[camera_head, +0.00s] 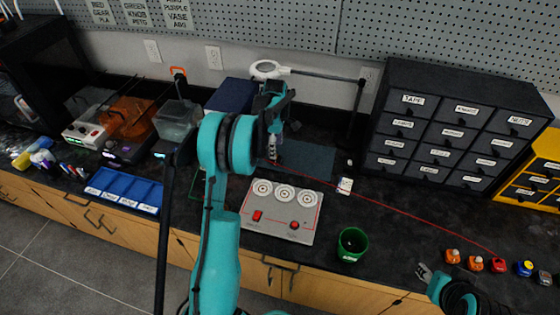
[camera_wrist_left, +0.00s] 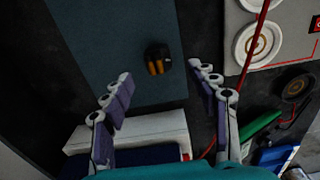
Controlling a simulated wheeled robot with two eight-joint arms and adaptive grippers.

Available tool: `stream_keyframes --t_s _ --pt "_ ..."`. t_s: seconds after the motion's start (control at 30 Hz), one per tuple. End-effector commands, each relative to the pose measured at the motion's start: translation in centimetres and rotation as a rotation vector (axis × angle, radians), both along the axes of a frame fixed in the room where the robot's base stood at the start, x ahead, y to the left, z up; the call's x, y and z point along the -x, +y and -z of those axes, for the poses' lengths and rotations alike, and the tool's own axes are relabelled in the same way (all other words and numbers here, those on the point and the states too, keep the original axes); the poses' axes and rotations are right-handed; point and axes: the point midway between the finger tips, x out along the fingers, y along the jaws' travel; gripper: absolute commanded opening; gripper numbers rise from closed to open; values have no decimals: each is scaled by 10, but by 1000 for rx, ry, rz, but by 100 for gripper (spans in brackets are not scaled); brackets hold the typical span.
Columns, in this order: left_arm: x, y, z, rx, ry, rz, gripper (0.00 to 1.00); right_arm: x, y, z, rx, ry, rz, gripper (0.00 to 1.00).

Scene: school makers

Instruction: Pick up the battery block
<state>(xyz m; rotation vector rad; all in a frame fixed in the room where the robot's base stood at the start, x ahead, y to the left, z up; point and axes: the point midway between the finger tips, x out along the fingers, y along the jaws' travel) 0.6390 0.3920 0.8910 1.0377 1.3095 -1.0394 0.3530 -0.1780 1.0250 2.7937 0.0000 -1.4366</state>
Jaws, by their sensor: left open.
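In the left wrist view, a small black block with orange-yellow cells, which looks like the battery block (camera_wrist_left: 157,60), lies at the edge of a dark blue-grey mat (camera_wrist_left: 95,40). My left gripper (camera_wrist_left: 163,84) is open and empty. Its two fingers point toward the block from either side, with the block just beyond the fingertips and not touched. In the head view, my left gripper (camera_head: 273,146) reaches down by the mat (camera_head: 312,160), and my arm hides most of that spot. My right gripper (camera_head: 424,272) is at the lower right, its jaws too small to judge.
A grey panel (camera_head: 282,222) with three round dials and red controls lies in front of the mat. A green cup (camera_head: 352,244) stands right of it. A blue tray (camera_head: 125,190) is left, black drawers (camera_head: 450,125) right. A magnifier lamp (camera_head: 268,70) stands behind.

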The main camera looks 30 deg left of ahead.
Motion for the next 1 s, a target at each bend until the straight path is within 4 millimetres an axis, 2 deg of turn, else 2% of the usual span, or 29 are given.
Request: stream_keyframes --t_s 0.33,0.43,0.6,0.63,0.83,1.0 --pt "-3 2 47 0 -1 2 59 0 0 24 0 0 0 40" --pt "-3 2 54 0 -1 2 59 0 0 25 0 0 0 40" --pt "-3 2 52 0 -1 2 59 0 0 24 0 0 0 40" --pt "-3 2 52 0 -1 2 57 0 0 24 0 0 0 40" --pt "-3 2 52 0 -1 3 4 0 0 24 0 0 0 40" --pt "-3 2 52 0 -1 3 4 0 0 24 0 0 0 40"
